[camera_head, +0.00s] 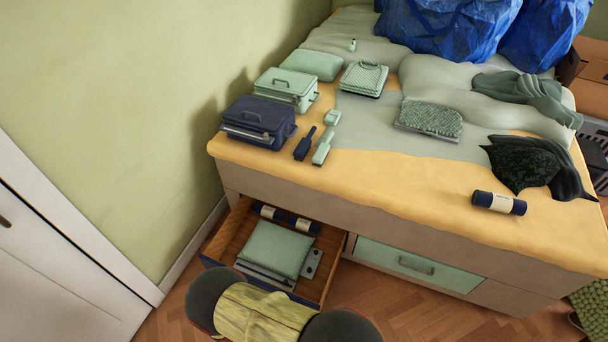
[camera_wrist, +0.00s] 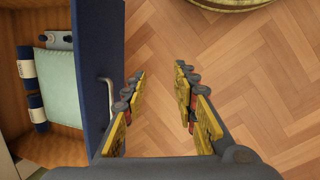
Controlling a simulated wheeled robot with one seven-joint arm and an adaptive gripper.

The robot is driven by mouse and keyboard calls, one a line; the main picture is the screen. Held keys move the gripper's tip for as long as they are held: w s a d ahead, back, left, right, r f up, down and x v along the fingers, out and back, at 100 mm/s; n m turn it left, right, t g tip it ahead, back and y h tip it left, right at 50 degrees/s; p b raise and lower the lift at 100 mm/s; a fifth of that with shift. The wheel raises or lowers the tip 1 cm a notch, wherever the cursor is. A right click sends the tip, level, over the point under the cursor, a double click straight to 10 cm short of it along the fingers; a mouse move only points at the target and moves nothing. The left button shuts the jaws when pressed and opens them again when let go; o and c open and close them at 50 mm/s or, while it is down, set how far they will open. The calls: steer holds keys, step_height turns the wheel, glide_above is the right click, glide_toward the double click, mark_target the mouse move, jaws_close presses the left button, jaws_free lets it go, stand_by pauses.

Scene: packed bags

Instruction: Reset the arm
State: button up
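My gripper (camera_wrist: 160,108) shows in the wrist view with its two yellow-padded fingers spread apart and nothing between them. It points down over the wooden floor, beside the blue front of the open drawer (camera_wrist: 98,75). The drawer's silver handle (camera_wrist: 108,95) is just left of the left finger; whether they touch I cannot tell. In the head view my arm links cover the area in front of the open drawer (camera_head: 328,276), and the gripper's fingers are not visible there.
The drawer holds a pale green cushion (camera_head: 275,247) and dark rolls (camera_head: 268,210). A green-fronted drawer (camera_head: 420,262) beside it is shut. Bags, cases, brushes and a dark roll (camera_head: 499,203) lie on the bed (camera_head: 370,185). A white door (camera_head: 60,265) stands left. Floor right of the gripper is clear.

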steer(key=w+d+r+m+g, duration=0.15)
steer(key=d+r, duration=0.35)
steer(key=r, duration=0.9)
steer(key=w+d+r+m, duration=0.2)
steer(key=d+r, duration=0.3)
steer(key=r, duration=0.9)
steer(key=w+d+r+m+g, duration=0.15)
steer(key=d+r, duration=0.35)
steer(key=r, duration=0.8)
steer(key=s+d+r+m+t+y, duration=0.1)
steer(key=s+d+r+m+t, duration=0.1)
steer(key=d+r, duration=0.8)
steer(key=s+d+r+m+t+y+p, duration=0.1)
steer(key=d+r+m+t, duration=0.4)
steer(key=d+r, duration=0.6)
step_height(320, 180, up, 7)
steer(key=s+m, duration=0.1)
steer(key=m, duration=0.1)
steer(key=shift+d+m+y, duration=0.15)
steer(key=shift+m+y, duration=0.15)
steer(key=shift+y, duration=0.1)
